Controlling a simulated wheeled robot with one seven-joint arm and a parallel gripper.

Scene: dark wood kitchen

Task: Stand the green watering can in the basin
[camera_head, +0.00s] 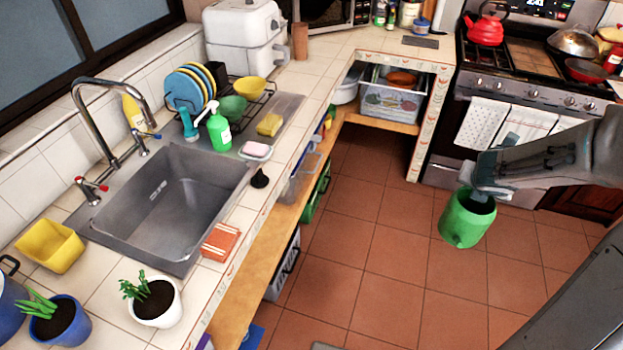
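The green watering can (462,222) hangs in the air over the tiled floor, right of the counter. My gripper (487,192) is at its upper rim and seems shut on it; the fingertips are partly hidden. The can is slightly tilted, with its opening facing up and a short stub low on its front. The basin (175,205) is a grey steel sink set in the counter at left, and it looks empty. The can and my gripper are well apart from the basin.
A curved faucet (110,115) stands at the basin's left edge. A potted plant (155,300) stands in front. The floor between is clear.

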